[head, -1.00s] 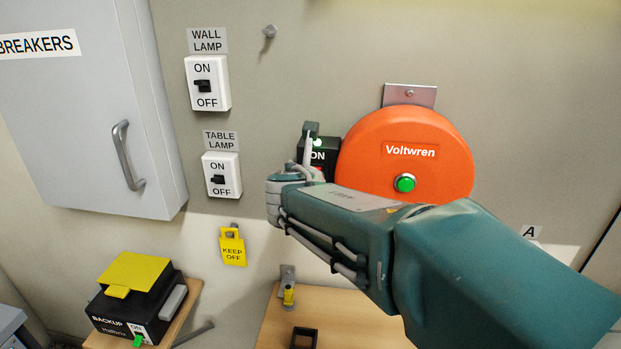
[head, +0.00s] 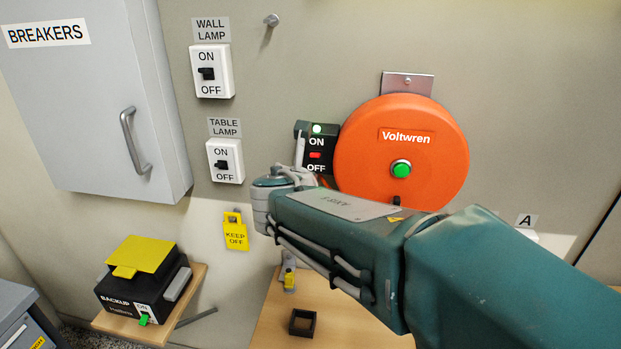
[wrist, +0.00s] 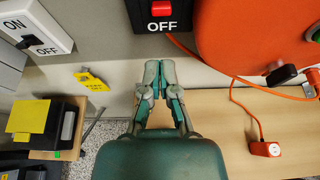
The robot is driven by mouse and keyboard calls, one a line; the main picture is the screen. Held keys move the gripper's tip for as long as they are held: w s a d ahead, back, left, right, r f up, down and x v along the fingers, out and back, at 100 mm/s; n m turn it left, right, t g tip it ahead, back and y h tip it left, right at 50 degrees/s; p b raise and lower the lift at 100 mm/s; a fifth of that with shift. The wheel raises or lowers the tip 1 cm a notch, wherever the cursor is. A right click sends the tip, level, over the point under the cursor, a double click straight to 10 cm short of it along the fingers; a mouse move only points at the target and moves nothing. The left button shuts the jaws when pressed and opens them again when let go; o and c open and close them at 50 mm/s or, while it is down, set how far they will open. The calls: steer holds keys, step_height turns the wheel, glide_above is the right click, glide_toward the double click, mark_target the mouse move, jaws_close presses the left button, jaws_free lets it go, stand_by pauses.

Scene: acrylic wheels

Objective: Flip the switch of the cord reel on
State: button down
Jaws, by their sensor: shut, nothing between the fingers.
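The orange round cord reel (head: 440,170), marked Voltwren, hangs on the wall. On its left side is a black switch box (head: 326,142) with ON above OFF, a red switch (head: 315,155) between them and a lit green lamp at the top. In the wrist view the red switch (wrist: 162,8) shows at the top edge; ON is out of frame. My gripper (head: 301,132) is shut and empty. In the head view its fingers overlap the box's left edge. In the wrist view the closed fingertips (wrist: 159,66) appear below the OFF label, apart from the switch.
Wall lamp (head: 211,72) and table lamp (head: 225,161) switches are left of the reel. A yellow KEEP OFF tag (head: 236,233) hangs below. A black backup box (head: 140,290) stands lower left.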

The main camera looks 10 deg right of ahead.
steer(key=s+r, duration=0.1)
steer(key=s+a+r, duration=0.1)
steer(key=s+r, duration=0.1)
steer(key=shift+s+a, duration=0.2)
steer(key=s+d+f+m+g+y, duration=0.1)
steer(key=s+d+f+m+g, duration=0.25)
steer(key=s+m, duration=0.4)
steer(key=s+d+f+m+g, duration=0.2)
steer(key=s+d+f+m, duration=0.25)
steer(key=m, duration=0.55)
steer(key=s+a+f+m+g+y, duration=0.1)
steer(key=s+f+m+y, duration=0.1)
steer(key=s+m, duration=0.3)
steer(key=s+a+f+m+y, duration=0.2)
steer(key=s+m, duration=0.3)
steer(key=m, duration=0.4)
steer(key=shift+a+f+g, duration=0.3)
steer(key=shift+f+g, duration=0.05)
steer(key=shift+f, duration=0.1)
